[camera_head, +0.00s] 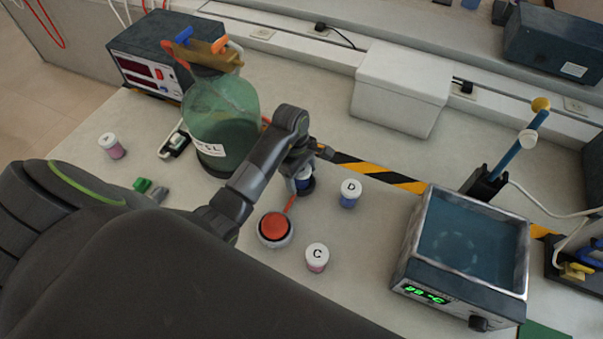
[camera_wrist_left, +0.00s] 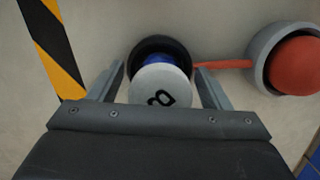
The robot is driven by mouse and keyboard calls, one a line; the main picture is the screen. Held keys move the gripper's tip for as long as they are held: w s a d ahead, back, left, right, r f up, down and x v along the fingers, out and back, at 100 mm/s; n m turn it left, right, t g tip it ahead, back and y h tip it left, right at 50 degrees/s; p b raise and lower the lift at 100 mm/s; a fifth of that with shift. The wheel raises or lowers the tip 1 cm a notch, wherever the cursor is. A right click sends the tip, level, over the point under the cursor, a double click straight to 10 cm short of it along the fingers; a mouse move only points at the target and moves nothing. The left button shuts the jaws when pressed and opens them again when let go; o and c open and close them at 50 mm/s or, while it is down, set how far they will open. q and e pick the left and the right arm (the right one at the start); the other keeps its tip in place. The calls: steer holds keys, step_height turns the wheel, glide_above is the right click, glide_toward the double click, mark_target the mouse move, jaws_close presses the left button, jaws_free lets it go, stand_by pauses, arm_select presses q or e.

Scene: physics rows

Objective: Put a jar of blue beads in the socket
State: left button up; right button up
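A jar of blue beads with a white lid, marked with what looks like B (camera_wrist_left: 160,88), sits in the round black socket (camera_wrist_left: 160,45) in the left wrist view. In the head view this jar (camera_head: 303,182) is mostly hidden by my left gripper (camera_head: 302,172), and the socket's dark rim (camera_head: 307,191) shows below. In the wrist view my left gripper (camera_wrist_left: 163,82) has one finger on each side of the lid, with a gap showing at both sides. Another blue bead jar, D (camera_head: 349,194), stands to the right. My right gripper is not in view.
A red button (camera_head: 275,228) joins the socket by a red strip. Pink jars stand at C (camera_head: 317,258) and far left (camera_head: 112,146). A green bottle (camera_head: 221,115) stands behind my arm. A water bath (camera_head: 465,245) is at right.

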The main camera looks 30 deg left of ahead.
arm_select(q)
steer(key=r, duration=0.4)
steer(key=a+r, duration=0.1)
steer(key=r, duration=0.1)
steer(key=shift+w+r, duration=0.1)
steer(key=shift+r, duration=0.25)
step_height(320, 180, up, 11)
steer(key=a+p, duration=0.1)
steer(key=p, duration=0.8)
steer(key=shift+a+f, duration=0.2)
steer(key=shift+a, duration=0.1)
steer(key=shift+w+f, duration=0.1)
